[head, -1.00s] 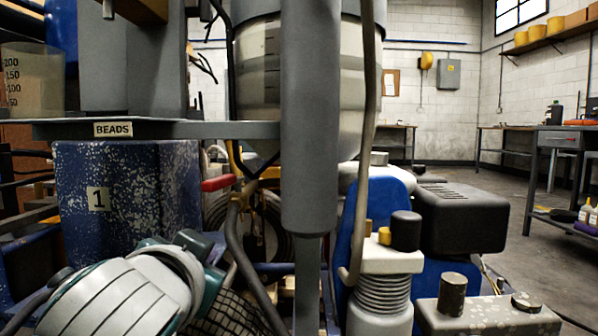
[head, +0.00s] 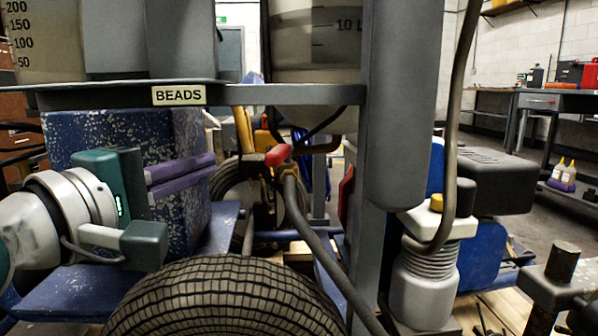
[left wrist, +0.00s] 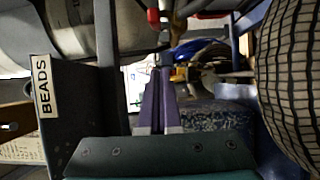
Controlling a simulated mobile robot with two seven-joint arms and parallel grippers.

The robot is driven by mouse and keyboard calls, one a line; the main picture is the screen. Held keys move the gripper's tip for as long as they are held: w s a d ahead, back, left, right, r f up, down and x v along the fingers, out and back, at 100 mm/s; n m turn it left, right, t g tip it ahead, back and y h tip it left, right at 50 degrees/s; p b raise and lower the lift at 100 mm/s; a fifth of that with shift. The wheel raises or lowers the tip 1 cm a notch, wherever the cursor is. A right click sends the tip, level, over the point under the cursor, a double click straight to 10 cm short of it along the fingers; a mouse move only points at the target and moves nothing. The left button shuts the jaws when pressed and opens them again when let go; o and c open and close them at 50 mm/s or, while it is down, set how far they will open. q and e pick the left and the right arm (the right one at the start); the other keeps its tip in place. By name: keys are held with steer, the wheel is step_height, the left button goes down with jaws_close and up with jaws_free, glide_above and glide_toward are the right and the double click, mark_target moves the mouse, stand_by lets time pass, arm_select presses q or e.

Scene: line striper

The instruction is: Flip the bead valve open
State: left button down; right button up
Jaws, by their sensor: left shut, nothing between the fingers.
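The bead valve's red-tipped lever (head: 278,155) shows below the frame bar labelled BEADS (head: 178,95), right of the blue speckled box. Its red tip points left. My left gripper (head: 212,164) has a teal body and purple fingers. The fingers are closed together, empty, and point right toward the red tip, with a gap between. In the left wrist view the purple fingers (left wrist: 160,68) are together, and the red tip (left wrist: 153,17) lies beyond them near the top edge. The valve body is partly hidden by the frame and hose. My right gripper is not in view.
A black tyre (head: 225,305) fills the bottom foreground below my left gripper. The blue speckled box (head: 115,135) stands behind the gripper. Open floor lies at far right.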

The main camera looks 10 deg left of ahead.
mark_target(267, 163)
arm_select(q)
steer(key=w+d+b, duration=0.2)
steer(key=w+d, duration=0.2)
steer(key=shift+d+b, duration=0.35)
steer(key=d+p, duration=0.1)
steer(key=p, duration=0.1)
steer(key=d+p, duration=0.1)
steer(key=p, duration=0.1)
steer(key=shift+s+d+r, duration=0.15)
steer(key=shift+s+r, duration=0.05)
steer(key=shift+d+f, duration=0.1)
steer(key=shift+d, duration=0.05)
steer(key=shift+f, duration=0.1)
